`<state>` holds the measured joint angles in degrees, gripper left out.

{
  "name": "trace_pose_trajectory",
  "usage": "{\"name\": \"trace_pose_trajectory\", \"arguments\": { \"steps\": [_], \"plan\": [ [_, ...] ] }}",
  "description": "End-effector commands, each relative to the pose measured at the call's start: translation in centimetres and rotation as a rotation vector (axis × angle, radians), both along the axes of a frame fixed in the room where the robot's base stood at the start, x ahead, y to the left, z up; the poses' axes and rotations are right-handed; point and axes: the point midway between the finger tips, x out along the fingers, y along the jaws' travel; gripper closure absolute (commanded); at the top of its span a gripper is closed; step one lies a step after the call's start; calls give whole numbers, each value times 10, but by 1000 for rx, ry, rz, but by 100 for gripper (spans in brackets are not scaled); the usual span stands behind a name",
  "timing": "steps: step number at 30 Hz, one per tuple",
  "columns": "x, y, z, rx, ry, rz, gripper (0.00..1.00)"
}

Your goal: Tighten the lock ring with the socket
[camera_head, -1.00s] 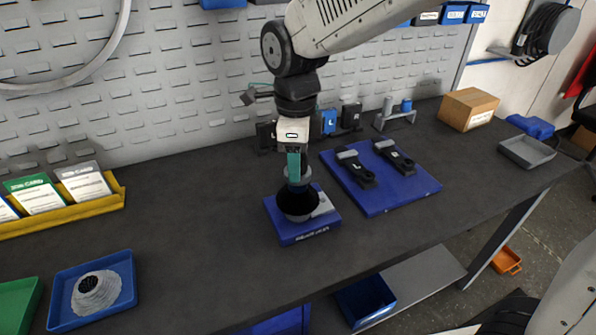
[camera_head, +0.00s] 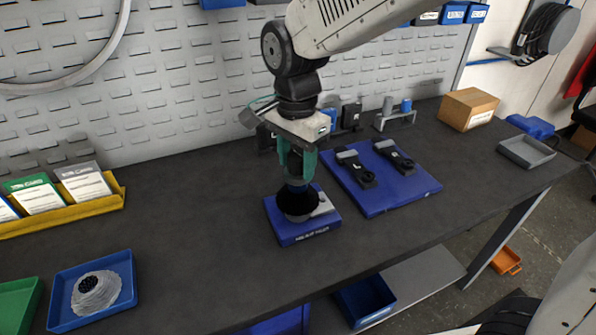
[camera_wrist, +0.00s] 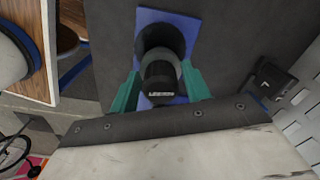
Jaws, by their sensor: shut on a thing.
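A black round part (camera_head: 298,203) sits upright on a blue base block (camera_head: 300,237) on the bench. My gripper (camera_head: 297,181) points straight down above it, with teal fingers. In the wrist view the fingers (camera_wrist: 159,92) are shut on a dark, cylindrical socket (camera_wrist: 159,84) with pale lettering. The socket stands over the black part, which also shows in the wrist view (camera_wrist: 160,38). The lock ring cannot be made out clearly; the socket and fingers cover that area.
A blue mat (camera_head: 397,200) with two black tools lies right of the block. A blue tray (camera_head: 65,309) holds a coiled clear item at front left. A yellow card rack (camera_head: 70,214) stands at left. A cardboard box (camera_head: 468,109) is at back right. The bench's middle left is clear.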

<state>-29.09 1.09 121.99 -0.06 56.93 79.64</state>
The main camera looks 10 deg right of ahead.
Motion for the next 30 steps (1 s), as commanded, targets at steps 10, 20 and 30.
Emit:
{"name": "trace_pose_trajectory", "arguments": {
  "steps": [10, 20, 30],
  "plan": [
    [-1, -1, 0, 1, 0, 272, 94],
    [-1, -2, 0, 0, -1, 714, 94],
    [-1, -3, 0, 0, 0, 1017, 94]
  ]
}}
